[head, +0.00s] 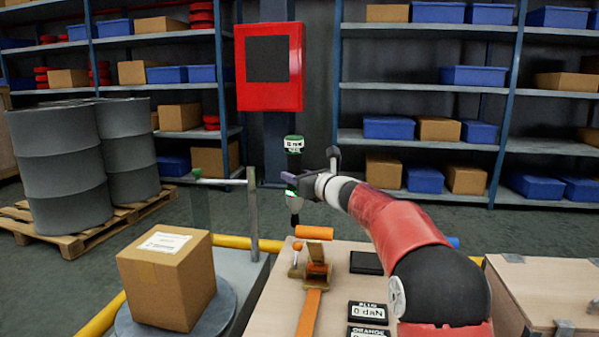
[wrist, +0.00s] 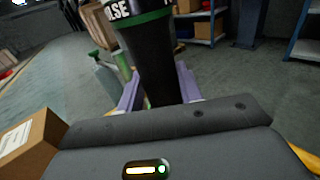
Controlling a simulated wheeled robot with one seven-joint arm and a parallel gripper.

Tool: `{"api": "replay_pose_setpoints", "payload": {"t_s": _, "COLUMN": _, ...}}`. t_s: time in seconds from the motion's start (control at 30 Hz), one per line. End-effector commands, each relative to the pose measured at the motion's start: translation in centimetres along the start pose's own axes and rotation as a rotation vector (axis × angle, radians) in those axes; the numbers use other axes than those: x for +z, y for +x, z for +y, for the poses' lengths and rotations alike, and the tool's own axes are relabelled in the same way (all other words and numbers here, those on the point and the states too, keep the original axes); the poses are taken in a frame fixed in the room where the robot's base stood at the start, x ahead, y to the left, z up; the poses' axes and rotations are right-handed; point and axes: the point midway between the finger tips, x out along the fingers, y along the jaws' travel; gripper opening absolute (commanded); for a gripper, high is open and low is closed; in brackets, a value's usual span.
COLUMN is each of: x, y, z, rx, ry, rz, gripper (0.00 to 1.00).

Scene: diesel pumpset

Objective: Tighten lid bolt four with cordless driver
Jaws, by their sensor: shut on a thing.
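My gripper (head: 291,180) is shut on the cordless driver (head: 294,145), a black and green tool with a white label at its upper end. In the head view the driver is roughly upright, and its lower end is above the work surface near an orange cylinder. In the wrist view the dark body of the driver (wrist: 168,60), with a green band, stands between the purple fingers of my gripper (wrist: 160,90). I cannot make out the lid or bolt four in either view.
A strap ratchet (head: 316,265) with an orange strap lies on the wooden bench (head: 270,305), near black readout boxes (head: 368,313). A cardboard box (head: 165,278) stands on a round plate at left. Drums (head: 60,165) and shelves (head: 430,140) stand behind.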

Motion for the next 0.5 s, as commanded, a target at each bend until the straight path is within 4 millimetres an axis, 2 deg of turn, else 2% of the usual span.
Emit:
{"api": "replay_pose_setpoints", "payload": {"t_s": 0.43, "x": 0.35, "y": -0.16, "z": 0.02, "rx": -0.002, "ry": -0.001, "rz": -0.012, "gripper": 0.0}}
{"api": "replay_pose_setpoints", "payload": {"t_s": 0.5, "x": -0.15, "y": -0.12, "z": 0.02, "rx": -0.002, "ry": 0.0, "rz": -0.01, "gripper": 0.0}}
